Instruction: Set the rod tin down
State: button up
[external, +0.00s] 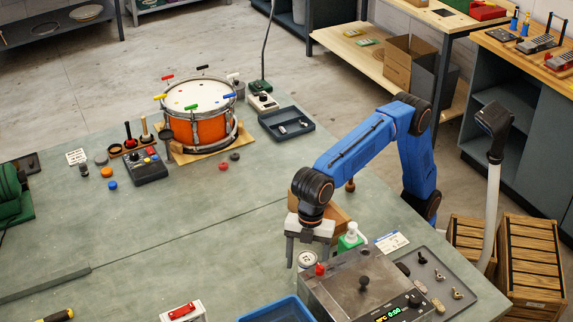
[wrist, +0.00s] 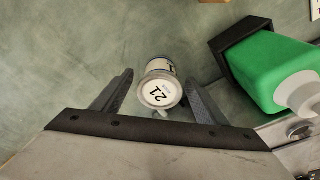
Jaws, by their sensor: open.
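The rod tin, a small pale tin with a number on its white lid, stands on the bench beside the grey machine in the external view (external: 307,260). In the wrist view the tin (wrist: 161,92) shows lid-on, between my two fingers. My gripper (external: 307,251) points down over it, its fingers open. In the wrist view there is a visible gap on each side of the tin. The lower part of the tin is mostly hidden in both views.
A green bottle (wrist: 268,70) in a dark holder stands close to the right finger. The grey machine (external: 365,283) and a blue tray (external: 278,310) are near the tin. An orange drum (external: 200,130) stands farther back. The bench (external: 190,225) left of my gripper is clear.

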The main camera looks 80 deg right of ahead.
aim_at(308, 253)
notch_tip(308, 253, up, 12)
jog(key=d, duration=0.1)
jog(key=shift+d, duration=0.35)
dwell(0.4)
